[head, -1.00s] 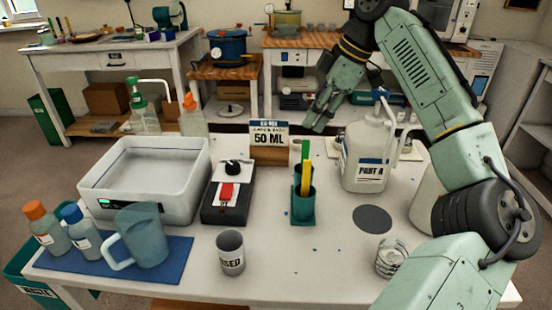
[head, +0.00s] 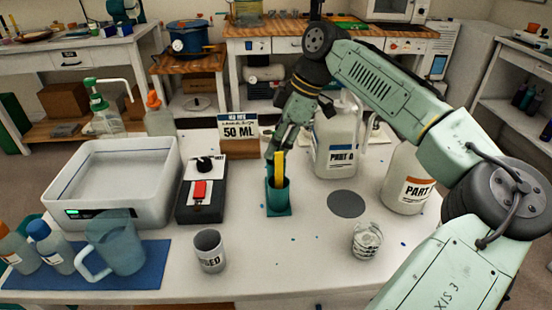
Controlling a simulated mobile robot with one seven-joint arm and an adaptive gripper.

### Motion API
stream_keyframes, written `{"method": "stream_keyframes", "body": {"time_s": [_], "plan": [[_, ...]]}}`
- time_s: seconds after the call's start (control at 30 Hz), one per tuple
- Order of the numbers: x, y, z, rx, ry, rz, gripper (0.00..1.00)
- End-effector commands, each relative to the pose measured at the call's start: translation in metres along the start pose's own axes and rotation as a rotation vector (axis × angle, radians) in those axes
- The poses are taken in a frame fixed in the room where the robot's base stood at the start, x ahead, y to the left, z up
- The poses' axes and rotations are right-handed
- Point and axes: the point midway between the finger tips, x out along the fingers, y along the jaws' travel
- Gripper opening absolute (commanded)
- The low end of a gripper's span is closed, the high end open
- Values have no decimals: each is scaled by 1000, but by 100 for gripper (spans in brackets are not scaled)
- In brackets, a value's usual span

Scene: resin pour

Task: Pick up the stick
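A yellow stick (head: 279,170) stands upright in a teal cup-shaped holder (head: 278,198) on the white table. My gripper (head: 274,153) is pointed down just above the holder, right at the stick's upper end and slightly to its left. Its fingers overlap the stick's top in this view, and the green stick behind is hidden. I cannot tell whether the fingers are apart, touching or closed on a stick.
A 50 ML sign (head: 239,144) stands behind the holder. A black device with a red switch (head: 200,190) is left, a Part A jug (head: 337,140) right.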

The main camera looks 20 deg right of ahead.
Motion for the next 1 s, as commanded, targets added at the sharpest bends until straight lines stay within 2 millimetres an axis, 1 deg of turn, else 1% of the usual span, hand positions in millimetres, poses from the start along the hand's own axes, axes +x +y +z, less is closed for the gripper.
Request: {"method": "stream_keyframes", "body": {"time_s": [0.1,0.27,0.37,0.7,0.73,1.0], "plan": [[5,0,0,1,1,1,29],[5,0,0,1,2,1,29],[5,0,0,1,1,1,24],[5,0,0,0,1,1,1],[5,0,0,0,1,1,0],[5,0,0,0,1,1,0]]}}
